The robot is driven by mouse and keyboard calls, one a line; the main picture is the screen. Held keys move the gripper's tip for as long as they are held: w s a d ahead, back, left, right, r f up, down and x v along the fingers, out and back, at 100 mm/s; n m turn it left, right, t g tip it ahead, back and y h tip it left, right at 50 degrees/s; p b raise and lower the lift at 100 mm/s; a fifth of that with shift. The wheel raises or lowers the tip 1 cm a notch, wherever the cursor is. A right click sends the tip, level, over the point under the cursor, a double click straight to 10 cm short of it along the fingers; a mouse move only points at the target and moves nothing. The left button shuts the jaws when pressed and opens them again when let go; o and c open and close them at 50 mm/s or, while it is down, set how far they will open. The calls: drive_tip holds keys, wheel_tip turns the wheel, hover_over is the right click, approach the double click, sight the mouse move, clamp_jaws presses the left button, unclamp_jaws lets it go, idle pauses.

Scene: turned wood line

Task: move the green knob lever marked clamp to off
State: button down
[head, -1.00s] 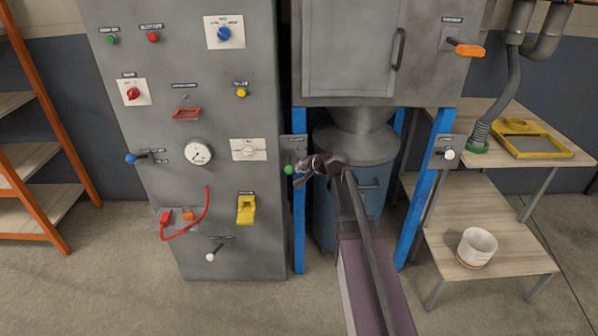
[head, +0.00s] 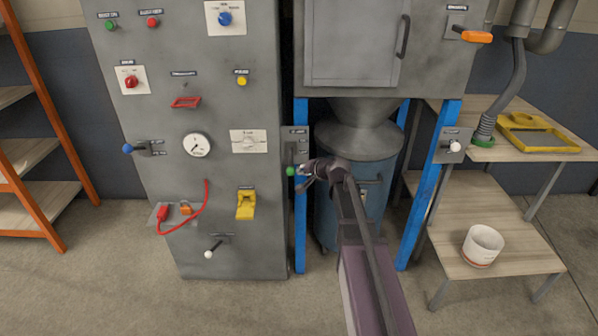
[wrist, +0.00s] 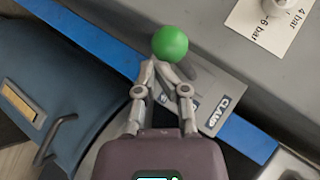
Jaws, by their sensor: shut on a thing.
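The lever with the green ball knob (head: 291,171) is on a small grey plate (head: 295,140) at the blue post, right of the control cabinet. In the wrist view the green knob (wrist: 170,43) stands at the fingertips, and the plate beneath carries a label reading CLAMP (wrist: 229,112). A second label is partly hidden by a finger and not readable. My gripper (wrist: 158,66) has its fingertips together at the near side of the knob, shut on the lever there. In the head view my gripper (head: 304,172) reaches the knob from the right. The lever's stem is mostly hidden.
The grey control cabinet (head: 265,245) with other knobs stands left of the lever. A blue drum (head: 335,225) stands behind my arm. A white-knobbed lever (head: 454,146) is on the right blue post. A wooden shelf table (head: 500,255) holds a white bucket (head: 482,243).

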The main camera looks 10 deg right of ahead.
drive_tip(key=shift+r+p, duration=0.7)
drive_tip(key=shift+r, duration=0.05)
drive_tip(key=shift+d+r, duration=0.1)
drive_tip(key=d+p+v, duration=0.1)
drive_tip(key=p+v, duration=0.4)
drive_tip(key=v, duration=0.8)
drive_tip(key=shift+w+d+f+p, duration=0.25)
drive_tip(key=shift+w+p, duration=0.05)
drive_tip(key=shift+p, duration=0.1)
